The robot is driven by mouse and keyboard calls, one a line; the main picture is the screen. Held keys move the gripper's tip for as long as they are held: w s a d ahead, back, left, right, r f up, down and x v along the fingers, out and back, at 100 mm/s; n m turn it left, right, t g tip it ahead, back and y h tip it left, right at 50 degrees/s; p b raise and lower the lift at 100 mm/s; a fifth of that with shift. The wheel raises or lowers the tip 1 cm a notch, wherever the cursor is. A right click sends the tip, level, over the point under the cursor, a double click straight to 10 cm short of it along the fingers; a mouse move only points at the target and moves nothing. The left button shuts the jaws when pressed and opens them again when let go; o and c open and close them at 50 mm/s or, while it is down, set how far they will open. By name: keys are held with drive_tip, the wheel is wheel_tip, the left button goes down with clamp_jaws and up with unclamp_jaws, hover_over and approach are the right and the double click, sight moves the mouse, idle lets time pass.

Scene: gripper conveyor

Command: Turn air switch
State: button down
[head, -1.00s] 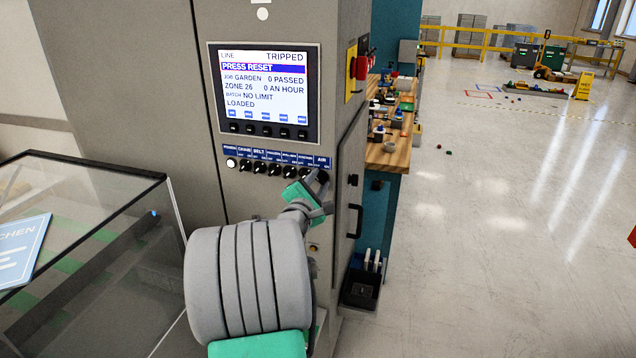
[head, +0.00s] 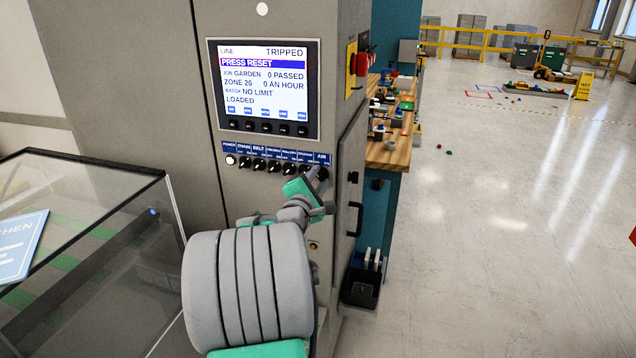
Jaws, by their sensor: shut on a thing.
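The air switch is the rightmost knob in the row on the grey cabinet, under the label AIR (head: 321,158). My gripper (head: 318,176) is at that knob, with its fingers shut on it; the fingers hide most of the knob. My wrist and arm reach up to it from below. The other black knobs (head: 260,165) run to the left, with a white power button (head: 230,160) at the far left end. The screen (head: 265,90) above reads TRIPPED and PRESS RESET.
A cabinet door with a black handle (head: 355,219) is right of my gripper. A red switch on a yellow plate (head: 351,66) is above it. A glass-topped case (head: 100,215) stands at the left. A wooden bench (head: 392,155) with small parts is behind; open floor lies right.

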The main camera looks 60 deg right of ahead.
drive_tip(key=m+b, duration=0.4)
drive_tip(key=shift+f, duration=0.3)
drive_tip(key=m+b, duration=0.4)
drive_tip(key=b, duration=0.1)
drive_tip(key=m+b, duration=0.4)
drive_tip(key=b, duration=0.2)
drive_tip(key=shift+m, duration=0.4)
drive_tip(key=shift+r+m+b, duration=0.2)
drive_tip(key=shift+m+b, duration=0.65)
drive_tip(key=shift+m, duration=0.05)
drive_tip(key=c, duration=1.1)
unclamp_jaws()
drive_tip(key=shift+r, duration=0.1)
drive_tip(key=shift+a, duration=0.1)
